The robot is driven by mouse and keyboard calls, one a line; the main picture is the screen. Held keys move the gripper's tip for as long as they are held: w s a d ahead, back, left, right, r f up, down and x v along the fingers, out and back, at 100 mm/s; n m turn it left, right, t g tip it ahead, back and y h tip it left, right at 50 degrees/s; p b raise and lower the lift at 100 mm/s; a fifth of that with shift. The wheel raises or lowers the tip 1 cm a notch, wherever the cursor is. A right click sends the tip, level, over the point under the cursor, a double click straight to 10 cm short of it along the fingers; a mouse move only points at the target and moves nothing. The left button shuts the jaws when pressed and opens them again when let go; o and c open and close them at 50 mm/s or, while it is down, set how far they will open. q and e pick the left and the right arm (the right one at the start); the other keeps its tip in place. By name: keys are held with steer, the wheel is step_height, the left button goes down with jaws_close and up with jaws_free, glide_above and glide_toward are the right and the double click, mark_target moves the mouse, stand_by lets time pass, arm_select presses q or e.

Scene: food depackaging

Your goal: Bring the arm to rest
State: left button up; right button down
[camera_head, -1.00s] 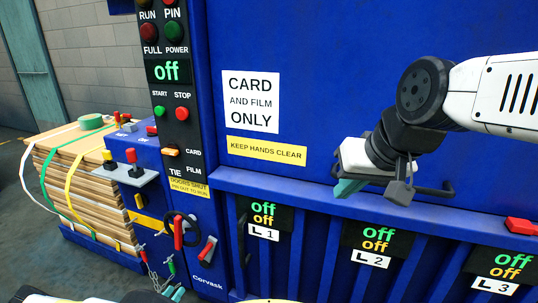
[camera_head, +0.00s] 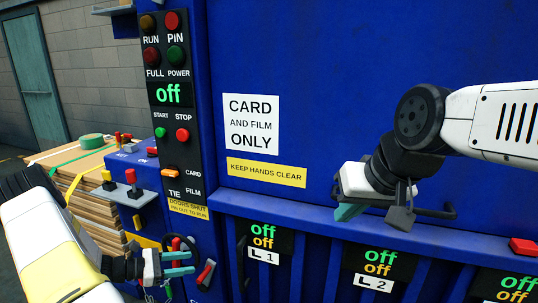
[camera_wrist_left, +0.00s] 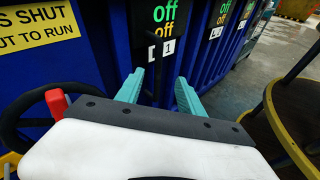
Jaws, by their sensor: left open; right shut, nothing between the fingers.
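My left gripper (camera_head: 178,263) is in the lower left of the head view, in front of the control column of the blue machine (camera_head: 320,90). Its two teal fingers are apart with nothing between them. The left wrist view shows the same open fingers (camera_wrist_left: 162,92) pointing at the machine's ribbed lower front. My right gripper (camera_head: 350,211) is in front of the machine's upper door, at the right of the head view. Its teal fingers are together and hold nothing.
Strapped flattened card (camera_head: 85,168) is stacked at the left. Levers (camera_head: 132,185) and a red-handled lever (camera_head: 206,272) stick out near my left gripper. A black handwheel (camera_wrist_left: 30,118) and a round brown surface (camera_wrist_left: 292,110) flank it in the wrist view. Displays read off.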

arm_select(q)
steer(key=s+d+r+m+g+y, duration=0.25)
steer(key=d+r+m, duration=0.3)
steer(key=r, duration=0.45)
steer(key=s+d+r+m+g+y, duration=0.2)
steer(key=s+d+r+m+g, duration=0.15)
steer(key=r+m, duration=0.45)
steer(key=s+d+r+m+t+y, duration=0.2)
steer(key=s+r+m+y, duration=0.1)
steer(key=s+r, duration=0.4)
steer(key=s+d+r+m+t+y, duration=0.2)
steer(key=s+r+m, duration=0.3)
steer(key=s+r, duration=0.3)
step_height(320, 180, up, 3)
steer(key=shift+s+d+f+m+t+y, duration=0.1)
steer(key=shift+s+d+m+t+y, duration=0.25)
steer(key=shift+t+y, duration=0.35)
